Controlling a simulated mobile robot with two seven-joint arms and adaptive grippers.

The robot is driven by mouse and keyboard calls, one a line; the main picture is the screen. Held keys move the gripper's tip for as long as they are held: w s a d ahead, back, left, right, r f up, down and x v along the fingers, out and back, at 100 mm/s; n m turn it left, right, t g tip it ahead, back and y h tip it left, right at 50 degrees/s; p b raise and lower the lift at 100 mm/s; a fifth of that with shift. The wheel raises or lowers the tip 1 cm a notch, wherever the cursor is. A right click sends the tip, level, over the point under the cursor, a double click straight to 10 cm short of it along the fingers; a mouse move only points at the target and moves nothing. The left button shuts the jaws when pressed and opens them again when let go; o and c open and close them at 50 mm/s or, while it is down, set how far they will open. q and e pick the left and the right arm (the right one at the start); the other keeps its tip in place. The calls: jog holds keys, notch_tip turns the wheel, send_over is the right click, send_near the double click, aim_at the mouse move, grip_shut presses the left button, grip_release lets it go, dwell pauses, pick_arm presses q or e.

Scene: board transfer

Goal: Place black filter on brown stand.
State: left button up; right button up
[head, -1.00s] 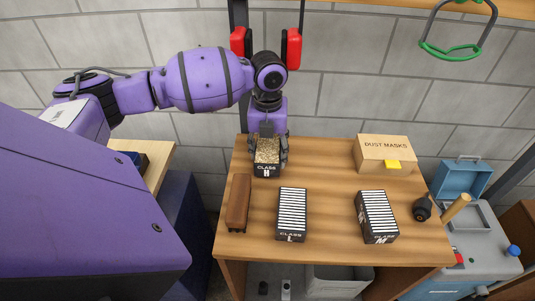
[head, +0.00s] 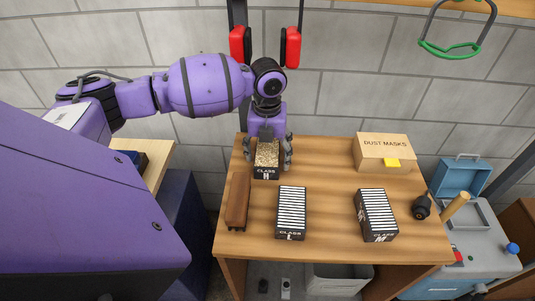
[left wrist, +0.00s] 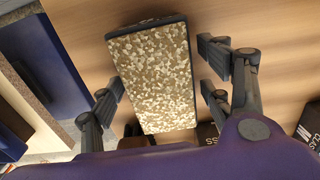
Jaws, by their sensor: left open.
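A black filter (head: 266,173) marked CLASS H, with a speckled tan top, is at the table's back left. It also shows in the left wrist view (left wrist: 150,75). My left gripper (head: 268,152) is open around it from above, with gaps between the fingers and its sides. Two more black filters with white-striped tops stand on the table, CLASS L (head: 291,212) in the middle and CLASS M (head: 376,214) to the right. The brown stand (head: 237,203), long and narrow, is at the left edge, in front of and left of CLASS H, with nothing on it. My right gripper is not in view.
A DUST MASKS box (head: 384,154) stands at the back right of the wooden table (head: 330,200). A black round object (head: 421,208) is at the right edge. A grey bin (head: 337,278) is below. The table middle between the filters is clear.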

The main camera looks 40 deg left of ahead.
aim_at(268, 152)
pick_arm(q)
notch_tip(268, 152, up, 11)
jog(key=shift+f, duration=0.15)
jog(key=shift+r, duration=0.7)
